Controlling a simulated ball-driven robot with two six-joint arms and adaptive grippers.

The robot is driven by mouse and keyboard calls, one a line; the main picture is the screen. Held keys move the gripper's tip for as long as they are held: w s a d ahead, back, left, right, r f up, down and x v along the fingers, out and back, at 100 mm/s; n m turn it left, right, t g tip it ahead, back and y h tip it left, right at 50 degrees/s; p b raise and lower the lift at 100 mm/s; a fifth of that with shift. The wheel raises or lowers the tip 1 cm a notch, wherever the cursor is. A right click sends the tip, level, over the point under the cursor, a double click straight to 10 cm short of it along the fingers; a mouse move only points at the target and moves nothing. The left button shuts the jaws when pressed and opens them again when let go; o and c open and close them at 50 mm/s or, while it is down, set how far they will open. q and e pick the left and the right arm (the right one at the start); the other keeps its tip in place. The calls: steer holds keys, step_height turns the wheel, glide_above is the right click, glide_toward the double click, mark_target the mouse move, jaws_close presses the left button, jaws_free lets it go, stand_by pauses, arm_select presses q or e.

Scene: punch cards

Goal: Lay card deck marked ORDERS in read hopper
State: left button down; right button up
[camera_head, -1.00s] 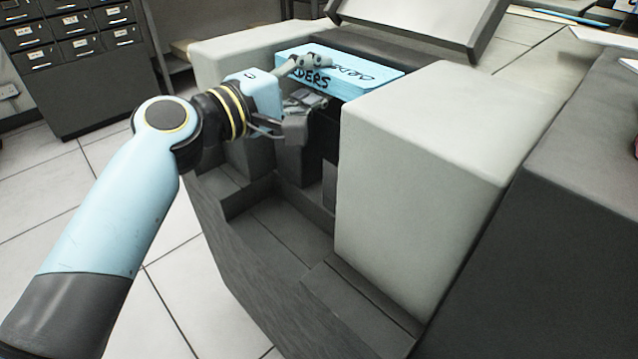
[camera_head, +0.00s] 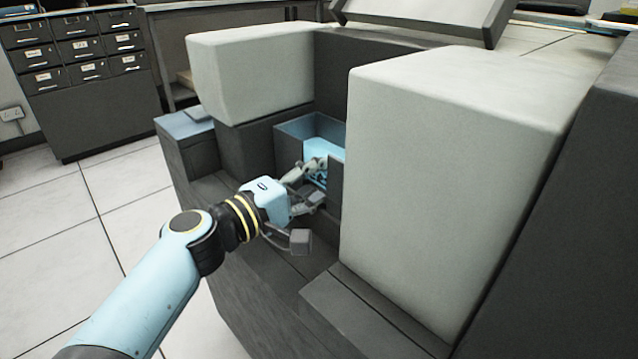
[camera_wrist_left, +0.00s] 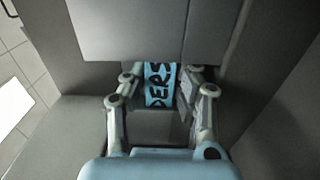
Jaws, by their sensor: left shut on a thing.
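The light blue ORDERS card deck (camera_head: 322,152) is down inside a dark open-topped hopper (camera_head: 292,133) between the two pale housings of the machine. My left gripper (camera_head: 318,172) is shut on the near end of the deck. In the left wrist view, the deck (camera_wrist_left: 159,84) shows the letters "DERS" between the fingers of my left gripper (camera_wrist_left: 160,92). The far part of the deck is hidden there by a grey housing. I cannot tell whether the deck rests on the hopper floor. My right gripper is not in view.
Pale housings stand left (camera_head: 250,75) and right (camera_head: 440,170) of the hopper, leaving a narrow gap. A tilted panel (camera_head: 425,18) is behind. A drawer cabinet (camera_head: 85,80) stands at the far left. The floor at left is free.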

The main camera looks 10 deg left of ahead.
arm_select(q)
steer(key=shift+r, duration=0.15)
steer(key=c, duration=1)
jaws_free()
steer(key=shift+f, duration=0.2)
steer(key=shift+c, duration=0.2)
steer(key=shift+r, duration=0.3)
steer(key=v, duration=1.2)
steer(key=shift+b, duration=0.35)
